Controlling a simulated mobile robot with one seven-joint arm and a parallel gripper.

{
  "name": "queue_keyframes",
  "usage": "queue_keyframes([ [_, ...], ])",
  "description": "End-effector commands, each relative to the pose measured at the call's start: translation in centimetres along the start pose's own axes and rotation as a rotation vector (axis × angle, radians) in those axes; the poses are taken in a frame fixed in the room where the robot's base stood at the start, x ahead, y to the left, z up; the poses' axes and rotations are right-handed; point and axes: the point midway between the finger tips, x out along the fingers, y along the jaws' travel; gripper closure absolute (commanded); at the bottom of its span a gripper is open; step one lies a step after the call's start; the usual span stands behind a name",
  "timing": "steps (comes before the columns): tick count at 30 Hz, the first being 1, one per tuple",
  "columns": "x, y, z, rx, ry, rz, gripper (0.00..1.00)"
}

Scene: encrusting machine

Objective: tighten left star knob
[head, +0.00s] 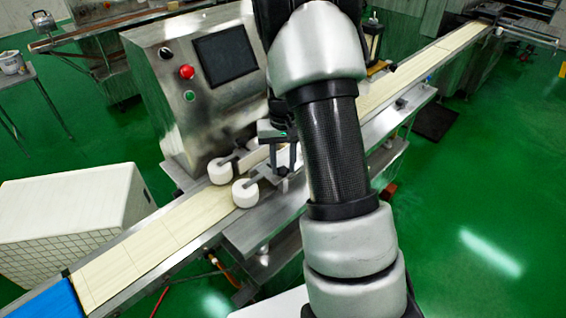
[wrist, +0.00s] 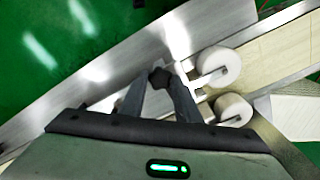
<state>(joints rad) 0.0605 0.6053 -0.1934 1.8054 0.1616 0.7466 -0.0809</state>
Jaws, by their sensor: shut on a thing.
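The left star knob (wrist: 160,76) shows in the wrist view as a small dark knob between the tips of my gripper (wrist: 159,84). The two grey fingers close on it from either side, and they partly cover it. In the head view my gripper (head: 282,166) points down at the near edge of the conveyor, right of two white rollers. The knob is too small and too covered to make out clearly there.
Two white rollers (head: 245,193) stand over the pale conveyor belt (head: 150,238), close beside my gripper. A steel control cabinet (head: 200,95) with a dark screen and red button rises behind. A white crate (head: 70,222) stands at left. Green floor is open at right.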

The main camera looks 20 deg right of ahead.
Motion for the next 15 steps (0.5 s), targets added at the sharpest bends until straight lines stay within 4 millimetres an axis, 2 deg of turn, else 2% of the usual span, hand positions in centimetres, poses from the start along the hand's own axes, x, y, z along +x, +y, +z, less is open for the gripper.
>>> queue_keyframes([
  [15,-0.21,-0.01,-0.05,0.488,0.001,0.0,0.93],
])
